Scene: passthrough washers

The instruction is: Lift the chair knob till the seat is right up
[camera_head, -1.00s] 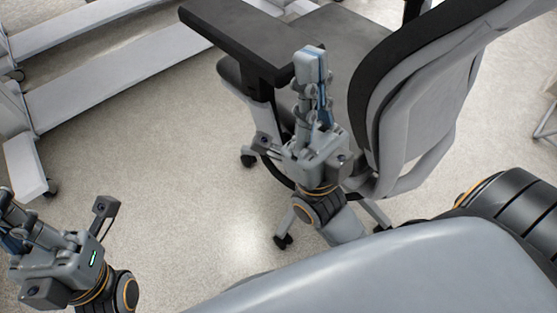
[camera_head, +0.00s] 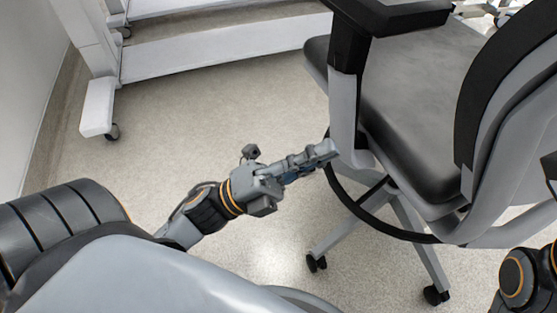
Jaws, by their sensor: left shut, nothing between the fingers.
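The office chair has a dark seat (camera_head: 415,110), a grey and black backrest (camera_head: 520,110) and an armrest (camera_head: 390,15). It stands at the right on a wheeled base. I cannot make out the knob; the seat's underside is mostly hidden. My left gripper (camera_head: 325,152) is shut and empty. Its fingertips point right, near the chair's left side just below the armrest support; I cannot tell whether they touch it. Only part of my right wrist shows at the right edge; its fingers are out of the frame.
A black foot ring (camera_head: 385,226) and casters (camera_head: 436,295) lie low under the chair. White table legs with a crossbar (camera_head: 210,50) stand at the back left. The floor (camera_head: 190,130) between them and the chair is clear.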

